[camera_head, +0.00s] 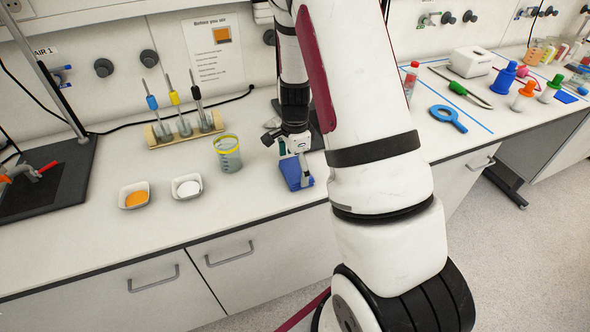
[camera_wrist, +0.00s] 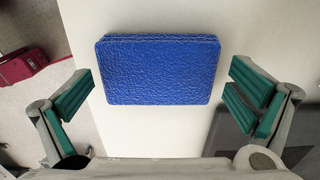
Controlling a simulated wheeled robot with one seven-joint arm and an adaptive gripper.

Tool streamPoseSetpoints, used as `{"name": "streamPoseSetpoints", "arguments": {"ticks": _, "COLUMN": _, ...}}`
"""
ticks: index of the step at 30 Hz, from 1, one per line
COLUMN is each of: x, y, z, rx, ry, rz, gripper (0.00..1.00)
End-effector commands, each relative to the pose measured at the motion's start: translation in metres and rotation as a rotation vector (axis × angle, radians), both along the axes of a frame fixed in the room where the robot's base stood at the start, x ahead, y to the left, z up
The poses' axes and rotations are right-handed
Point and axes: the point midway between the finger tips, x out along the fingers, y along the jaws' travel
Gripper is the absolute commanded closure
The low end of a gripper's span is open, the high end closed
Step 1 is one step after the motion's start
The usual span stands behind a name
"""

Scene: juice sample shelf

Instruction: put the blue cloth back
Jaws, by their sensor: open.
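The blue cloth (camera_wrist: 158,70) is a folded, thick-looking rectangle with a rough surface, lying on the white bench top. In the head view the blue cloth (camera_head: 293,173) lies near the front edge of the bench, directly under the end of my arm. My gripper (camera_wrist: 160,100) is open, with its green-padded fingers to the left and right of the cloth and apart from it. In the head view my gripper (camera_head: 303,170) points down over the cloth and partly covers it.
Left of the cloth stand a beaker with a yellow rim (camera_head: 228,153), a white powder dish (camera_head: 187,187) and an orange powder dish (camera_head: 134,195). A wooden rack (camera_head: 160,142) stands behind. To the right are a blue magnifier (camera_head: 449,117) and several coloured bottles. The bench front left is clear.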

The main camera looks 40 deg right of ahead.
Motion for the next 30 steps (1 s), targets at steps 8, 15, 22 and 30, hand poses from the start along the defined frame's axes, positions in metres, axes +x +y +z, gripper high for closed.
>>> {"name": "streamPoseSetpoints", "arguments": {"ticks": 8, "x": 0.002, "y": 0.001, "z": 0.057, "rx": -0.002, "ry": -0.006, "rz": 0.003, "gripper": 0.00}}
{"name": "streamPoseSetpoints", "arguments": {"ticks": 15, "x": 0.001, "y": 0.001, "z": 0.095, "rx": 0.000, "ry": -0.002, "rz": 0.001, "gripper": 0.00}}
{"name": "streamPoseSetpoints", "arguments": {"ticks": 22, "x": -0.001, "y": 0.007, "z": 0.117, "rx": 0.004, "ry": -0.015, "rz": 0.043, "gripper": 0.00}}
{"name": "streamPoseSetpoints", "arguments": {"ticks": 30, "x": -0.025, "y": 0.067, "z": 0.193, "rx": 0.003, "ry": -0.144, "rz": 0.480, "gripper": 0.00}}
